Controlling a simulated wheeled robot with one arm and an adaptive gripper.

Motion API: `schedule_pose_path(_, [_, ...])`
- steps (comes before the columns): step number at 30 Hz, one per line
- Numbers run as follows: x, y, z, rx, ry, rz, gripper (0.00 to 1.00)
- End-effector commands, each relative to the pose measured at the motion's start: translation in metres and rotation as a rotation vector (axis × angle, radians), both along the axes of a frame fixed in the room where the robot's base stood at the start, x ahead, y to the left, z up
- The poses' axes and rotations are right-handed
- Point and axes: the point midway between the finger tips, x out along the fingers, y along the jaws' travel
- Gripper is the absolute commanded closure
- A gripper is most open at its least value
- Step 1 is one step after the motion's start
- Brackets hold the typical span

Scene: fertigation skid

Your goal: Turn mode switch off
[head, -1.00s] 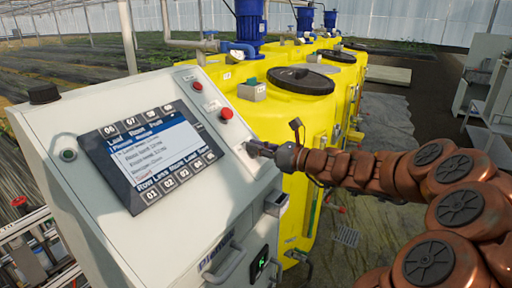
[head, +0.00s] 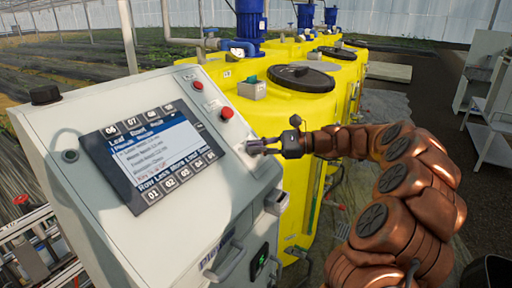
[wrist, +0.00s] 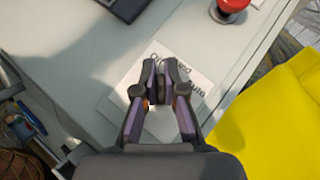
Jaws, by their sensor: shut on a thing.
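The mode switch (wrist: 161,88) is a small dark knob on the grey slanted panel, mostly hidden between my fingers. A white label plate behind it shows parts of the words "Hand" and "Auto". My gripper (wrist: 161,68) is shut on the knob, with a finger on each side. In the head view my gripper (head: 262,147) reaches in from the right to the panel's right edge, below the red button. Which position the knob points to cannot be read.
A yellow tank (head: 300,110) stands close behind the gripper. Floor is open at the far right.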

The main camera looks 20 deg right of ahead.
Motion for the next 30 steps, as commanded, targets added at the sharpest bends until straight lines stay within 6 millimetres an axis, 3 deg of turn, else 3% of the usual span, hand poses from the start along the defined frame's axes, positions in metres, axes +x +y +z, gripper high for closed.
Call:
schedule_pose_path(24, [-0.0009, 0.0010, -0.0012, -0.061, -0.038, 0.083, 1.00])
schedule_pose_path(25, [-0.0009, 0.0011, -0.0013, -0.061, -0.038, 0.083, 0.90])
schedule_pose_path(30, [-0.0008, 0.0008, -0.0009, -0.059, -0.039, 0.082, 0.72])
